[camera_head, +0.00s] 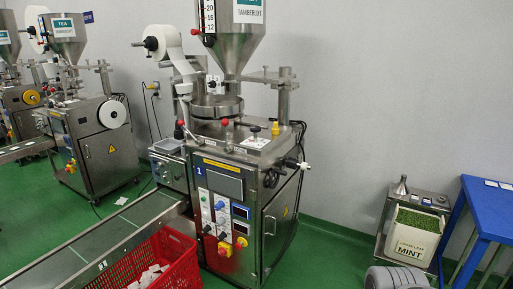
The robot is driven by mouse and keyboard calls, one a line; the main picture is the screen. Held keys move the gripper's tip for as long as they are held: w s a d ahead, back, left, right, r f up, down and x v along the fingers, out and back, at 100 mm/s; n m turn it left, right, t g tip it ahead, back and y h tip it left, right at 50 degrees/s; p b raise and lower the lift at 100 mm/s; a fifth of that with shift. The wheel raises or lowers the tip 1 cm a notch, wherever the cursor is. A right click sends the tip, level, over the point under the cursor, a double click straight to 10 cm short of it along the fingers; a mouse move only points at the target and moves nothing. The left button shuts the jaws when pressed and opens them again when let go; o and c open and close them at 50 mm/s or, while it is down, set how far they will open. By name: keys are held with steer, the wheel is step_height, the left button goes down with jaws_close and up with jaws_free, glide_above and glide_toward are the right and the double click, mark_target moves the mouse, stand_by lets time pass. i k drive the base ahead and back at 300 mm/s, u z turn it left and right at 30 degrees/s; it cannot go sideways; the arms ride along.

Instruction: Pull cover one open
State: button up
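A steel teabag packing machine (228,190) marked with a blue "1" stands in the middle. Its front control panel (222,215) has several knobs and buttons. A side door (279,225) with a yellow warning triangle is on its right flank and looks shut. A round metal dish (216,106) sits on top under the hopper (234,35). No label in view says which part is cover one.
A red crate (172,250) of white packets stands in front, beside a conveyor (100,245). At the right are a white mint bin (414,240) on a metal stand and a blue table (487,215). Green floor (325,255) is open right of the machine.

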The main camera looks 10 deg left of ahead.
mark_target(171, 172)
steer(key=u, duration=0.25)
steer(key=i, duration=1.1)
steer(key=u, duration=1.1)
steer(key=i, duration=0.8)
steer(key=u, duration=1.45)
steer(key=i, duration=0.65)
steer(key=u, duration=0.35)
